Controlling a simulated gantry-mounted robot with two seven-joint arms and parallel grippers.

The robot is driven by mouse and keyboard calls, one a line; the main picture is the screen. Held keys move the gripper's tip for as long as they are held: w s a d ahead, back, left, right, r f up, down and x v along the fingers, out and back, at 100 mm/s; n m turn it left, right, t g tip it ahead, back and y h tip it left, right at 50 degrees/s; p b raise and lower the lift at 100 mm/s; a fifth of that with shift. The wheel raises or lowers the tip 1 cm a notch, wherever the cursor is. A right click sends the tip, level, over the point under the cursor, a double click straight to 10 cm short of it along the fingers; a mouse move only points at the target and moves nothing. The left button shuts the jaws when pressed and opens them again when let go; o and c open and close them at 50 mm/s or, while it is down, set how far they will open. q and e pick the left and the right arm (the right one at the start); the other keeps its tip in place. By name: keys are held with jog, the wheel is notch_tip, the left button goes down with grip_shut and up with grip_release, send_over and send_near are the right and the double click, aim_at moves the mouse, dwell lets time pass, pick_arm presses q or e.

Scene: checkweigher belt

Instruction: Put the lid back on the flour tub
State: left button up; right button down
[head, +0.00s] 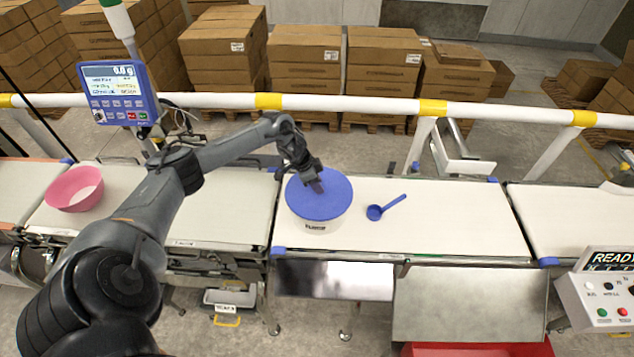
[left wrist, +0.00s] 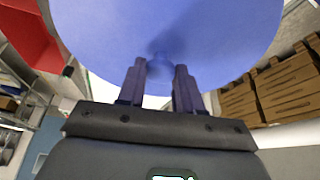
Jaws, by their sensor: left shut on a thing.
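The flour tub (head: 316,227) is white with a dark label and stands on the middle belt in the head view. The round blue lid (head: 325,205) is over the tub's top and hides its opening. I cannot tell whether the lid is fully seated or slightly above the rim. My left gripper (head: 316,187) is above the lid and shut on its knob. My right gripper is not in view.
A blue scoop (head: 376,212) lies on the belt (head: 450,215) right of the tub. A pink bowl (head: 75,190) sits on the left belt. A white rail (head: 350,103) with yellow bands runs behind the belts. The blue scale display (head: 118,92) stands at upper left.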

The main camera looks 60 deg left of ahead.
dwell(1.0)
pick_arm(q)
jog(key=o, duration=1.2)
jog(key=shift+c, duration=0.2)
jog(key=shift+o, duration=0.5)
jog(key=o, duration=0.4)
jog(key=shift+p, duration=0.3)
jog(key=shift+r+p, duration=3.5)
jog(key=shift+p, duration=0.05)
